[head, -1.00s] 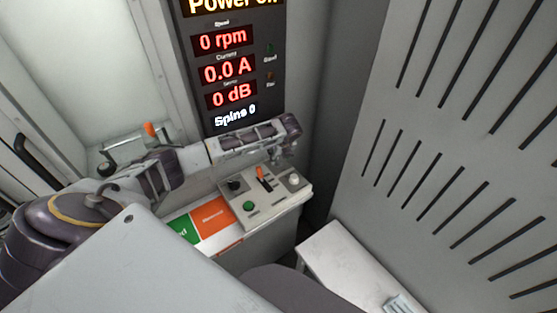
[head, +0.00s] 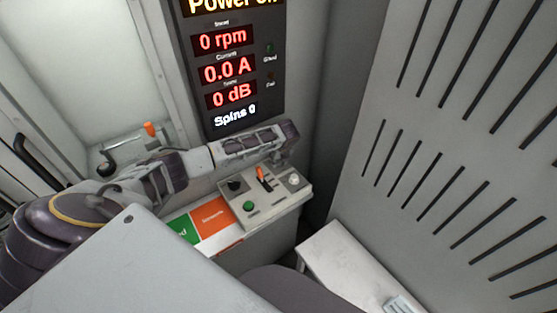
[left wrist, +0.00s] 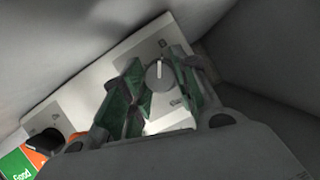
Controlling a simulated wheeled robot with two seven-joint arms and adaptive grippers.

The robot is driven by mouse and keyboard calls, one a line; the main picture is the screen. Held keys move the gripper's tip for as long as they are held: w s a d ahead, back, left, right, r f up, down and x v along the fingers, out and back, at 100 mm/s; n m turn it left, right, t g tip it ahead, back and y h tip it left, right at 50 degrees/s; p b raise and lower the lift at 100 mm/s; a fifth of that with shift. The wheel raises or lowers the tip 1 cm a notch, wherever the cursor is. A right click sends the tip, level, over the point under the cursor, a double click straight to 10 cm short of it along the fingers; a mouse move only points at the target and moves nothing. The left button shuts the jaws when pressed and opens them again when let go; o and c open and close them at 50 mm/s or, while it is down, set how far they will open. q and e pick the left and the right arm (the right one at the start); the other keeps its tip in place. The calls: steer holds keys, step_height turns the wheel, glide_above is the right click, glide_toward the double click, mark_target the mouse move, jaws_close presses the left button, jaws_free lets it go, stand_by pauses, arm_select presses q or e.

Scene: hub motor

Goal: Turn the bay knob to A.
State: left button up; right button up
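The control panel (head: 273,200) has a pale round knob (head: 294,179) at its right end, which I take for the bay knob. In the left wrist view this knob (left wrist: 158,73) is grey with a white pointer line, close to upright in the picture. Small marks beside it are too blurred to read. My left gripper (head: 284,164) is over this end of the panel, pointing down. In the left wrist view its green-padded fingers (left wrist: 158,84) are apart, one on each side of the knob. I cannot tell if either touches it. My right gripper is not in view.
The panel also has a black knob (head: 235,185), an orange-tipped lever (head: 262,174) and a green button (head: 249,206). Green and orange signs (head: 212,216) lie left of it. A dark display (head: 232,70) stands behind. A slotted grey wall (head: 450,150) is on the right.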

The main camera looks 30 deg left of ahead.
arm_select(q)
steer(key=c, duration=0.4)
